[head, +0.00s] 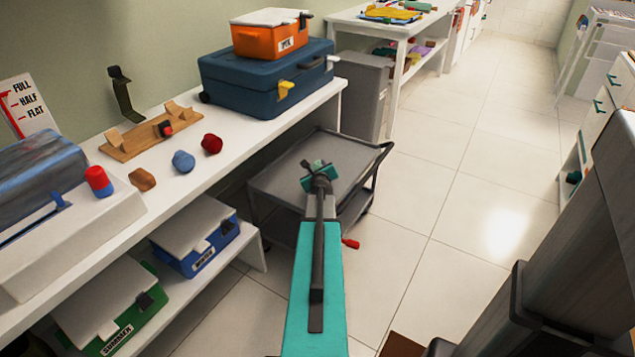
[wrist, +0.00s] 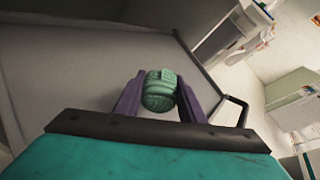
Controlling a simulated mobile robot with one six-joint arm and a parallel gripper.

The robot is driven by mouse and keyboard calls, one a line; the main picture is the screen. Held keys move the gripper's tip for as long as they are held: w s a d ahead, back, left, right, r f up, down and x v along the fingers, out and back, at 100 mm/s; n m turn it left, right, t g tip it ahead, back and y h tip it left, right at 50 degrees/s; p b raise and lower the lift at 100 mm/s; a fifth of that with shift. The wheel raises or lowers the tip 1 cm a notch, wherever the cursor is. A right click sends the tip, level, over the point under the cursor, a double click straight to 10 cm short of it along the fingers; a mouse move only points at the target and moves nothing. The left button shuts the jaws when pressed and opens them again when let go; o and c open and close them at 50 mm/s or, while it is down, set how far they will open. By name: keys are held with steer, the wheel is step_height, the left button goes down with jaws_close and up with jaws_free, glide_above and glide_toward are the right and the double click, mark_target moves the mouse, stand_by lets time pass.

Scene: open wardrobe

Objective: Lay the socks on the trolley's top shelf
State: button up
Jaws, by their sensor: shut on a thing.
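The socks are a green, ribbed, rolled bundle (wrist: 161,88). In the wrist view they sit between the purple fingers of my gripper (wrist: 160,100), which is shut on them. In the head view the green socks (head: 316,168) show at the end of my arm, partly hidden by my gripper (head: 321,178). The grey trolley's top shelf (head: 348,153) lies beneath and around them in that view. It also fills much of the wrist view (wrist: 75,75) and looks bare. I cannot tell whether the socks touch the shelf.
A white bench (head: 240,140) on the left bears a blue toolbox (head: 262,85), an orange box (head: 268,42), a blue roll (head: 183,162) and a dark red roll (head: 212,144). The trolley's dark handle (head: 387,150) is at its right. Tiled floor to the right is open.

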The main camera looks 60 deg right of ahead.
steer(key=shift+f, duration=0.35)
steer(key=shift+f+b, duration=1.75)
steer(key=shift+f, duration=0.15)
steer(key=shift+f, duration=0.15)
steer(key=o, duration=1)
steer(key=shift+o, duration=0.2)
steer(key=shift+a+r, duration=0.1)
steer(key=shift+r, duration=0.1)
steer(key=shift+p+v, duration=0.45)
steer(key=shift+v, duration=5.5)
